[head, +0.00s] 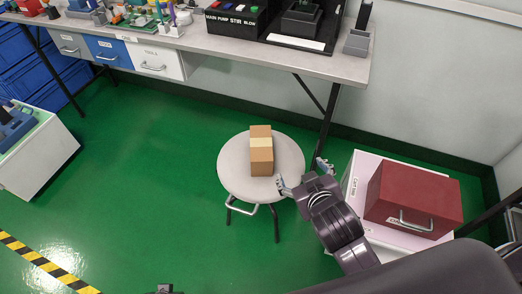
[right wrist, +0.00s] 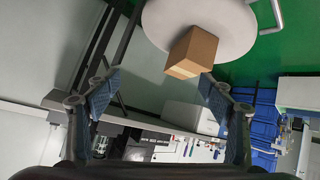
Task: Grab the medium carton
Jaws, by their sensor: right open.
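The medium carton (head: 261,143) is a brown cardboard box with a pale tape band. It lies on a round light-grey stool (head: 231,172) in the middle of the head view. In the right wrist view the carton (right wrist: 197,46) shows near the top, on the round seat (right wrist: 235,24). My right gripper (head: 303,174) is open and empty, at the right edge of the stool in the head view. Its spread fingers also frame the lower middle of the right wrist view (right wrist: 160,95). The carton is apart from the fingers.
A red toolbox (head: 413,199) stands on a white cart (head: 352,190) at the right, close to my right arm. A workbench (head: 343,68) with testers runs along the back. A white cabinet (head: 42,160) stands at the left. Green floor left of the stool is clear.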

